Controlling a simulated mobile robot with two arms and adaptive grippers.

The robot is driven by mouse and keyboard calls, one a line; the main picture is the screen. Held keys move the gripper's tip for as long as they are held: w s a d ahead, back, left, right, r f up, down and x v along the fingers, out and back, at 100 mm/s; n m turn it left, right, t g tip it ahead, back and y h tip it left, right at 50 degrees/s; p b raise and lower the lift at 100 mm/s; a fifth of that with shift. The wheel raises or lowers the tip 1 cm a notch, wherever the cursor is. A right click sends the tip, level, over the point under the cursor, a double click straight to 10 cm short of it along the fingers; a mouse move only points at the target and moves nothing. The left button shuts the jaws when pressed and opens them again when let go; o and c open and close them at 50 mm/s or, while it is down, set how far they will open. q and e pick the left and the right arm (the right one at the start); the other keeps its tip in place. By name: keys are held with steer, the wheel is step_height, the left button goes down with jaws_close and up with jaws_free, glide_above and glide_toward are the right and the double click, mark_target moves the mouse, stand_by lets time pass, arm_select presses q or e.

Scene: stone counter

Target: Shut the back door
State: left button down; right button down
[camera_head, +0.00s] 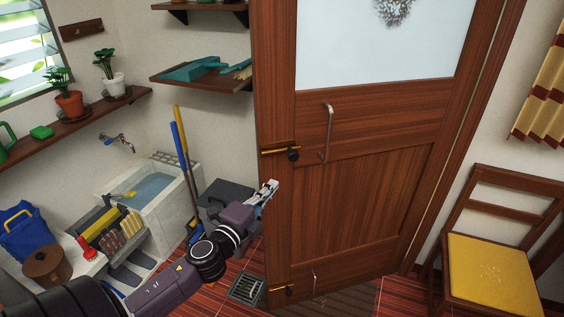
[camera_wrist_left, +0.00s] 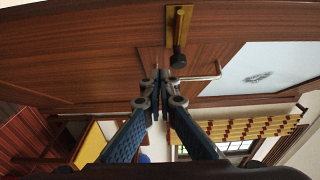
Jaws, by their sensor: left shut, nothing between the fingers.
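The back door (camera_head: 365,200) is brown wood with a frosted glass pane (camera_head: 380,40). It stands at an angle to the walls and looks ajar, its left edge out in the room. It carries a metal bar handle (camera_head: 329,132) and a brass latch with a black knob (camera_head: 292,154). My left gripper (camera_head: 270,190) is shut and empty beside the door's left edge, below the latch. In the left wrist view its fingertips (camera_wrist_left: 155,88) are in front of the door (camera_wrist_left: 90,50), near the latch (camera_wrist_left: 178,38) and handle (camera_wrist_left: 205,77); contact cannot be told. My right gripper is out of view.
A wooden chair with a yellow seat (camera_head: 490,270) stands right of the door. A stone basin (camera_head: 150,190), blue and yellow long-handled tools (camera_head: 183,150) and a dark box (camera_head: 225,193) are at left. A floor drain (camera_head: 246,288) lies near the door's lower left corner.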

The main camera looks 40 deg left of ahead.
arm_select(q)
steer(key=p, duration=0.2)
glide_toward(282, 163)
steer(key=w+d+r, duration=0.3)
steer(key=w, duration=0.2)
steer(key=shift+w+a+f, duration=0.2)
steer(key=shift+w+a, duration=0.15)
steer(key=shift+w, duration=0.1)
steer(key=shift+w+a+f, duration=0.2)
steer(key=shift+w+a, duration=0.1)
steer(key=shift+w, duration=0.1)
steer(key=shift+w+a, duration=0.35)
steer(key=shift+a, duration=0.2)
